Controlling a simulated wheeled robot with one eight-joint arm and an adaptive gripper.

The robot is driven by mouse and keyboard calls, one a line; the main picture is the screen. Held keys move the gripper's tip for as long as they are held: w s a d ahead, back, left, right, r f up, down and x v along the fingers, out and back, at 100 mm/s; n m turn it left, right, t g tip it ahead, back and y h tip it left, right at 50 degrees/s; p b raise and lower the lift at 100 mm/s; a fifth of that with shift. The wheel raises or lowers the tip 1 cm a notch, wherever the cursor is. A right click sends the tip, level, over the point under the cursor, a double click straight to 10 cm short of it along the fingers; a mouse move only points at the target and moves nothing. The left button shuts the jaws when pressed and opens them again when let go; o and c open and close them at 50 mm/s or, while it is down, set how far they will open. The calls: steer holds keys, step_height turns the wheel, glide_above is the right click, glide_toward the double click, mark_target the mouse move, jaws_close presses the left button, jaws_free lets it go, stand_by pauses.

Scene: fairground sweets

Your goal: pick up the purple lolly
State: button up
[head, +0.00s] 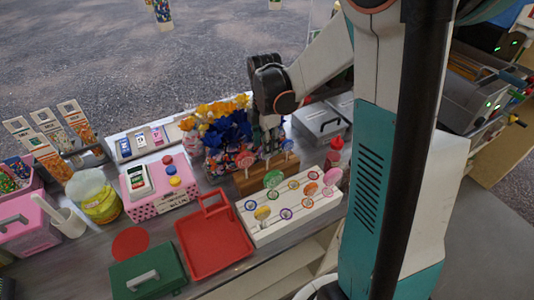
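A white stepped rack (300,222) holds several small round lollies in the head view. A purple-edged round lolly (286,213) shows near its front edge, and similar purple-edged rounds show elsewhere on it. At this size I cannot tell which is the purple lolly of the task. Behind the rack, a wooden block (252,184) holds a pink lolly (245,160) and a blue lolly (287,145). My arm reaches down from above, with my gripper (268,133) over or just behind the wooden block. Its fingers are small and partly lost among the lollies, so their opening is unclear.
A red tray (213,240) stands left of the rack, beside a green box (147,272). A red bottle (337,150) and grey lidded containers (322,120) stand to the right.

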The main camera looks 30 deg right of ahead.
steer(key=f, duration=0.1)
steer(key=f+b, duration=0.1)
steer(key=f, duration=0.1)
steer(key=f+b, duration=0.1)
steer(key=f, duration=0.1)
steer(key=shift+s+d, duration=0.1)
steer(key=shift+s, duration=0.25)
steer(key=shift+c, duration=0.5)
jaws_close()
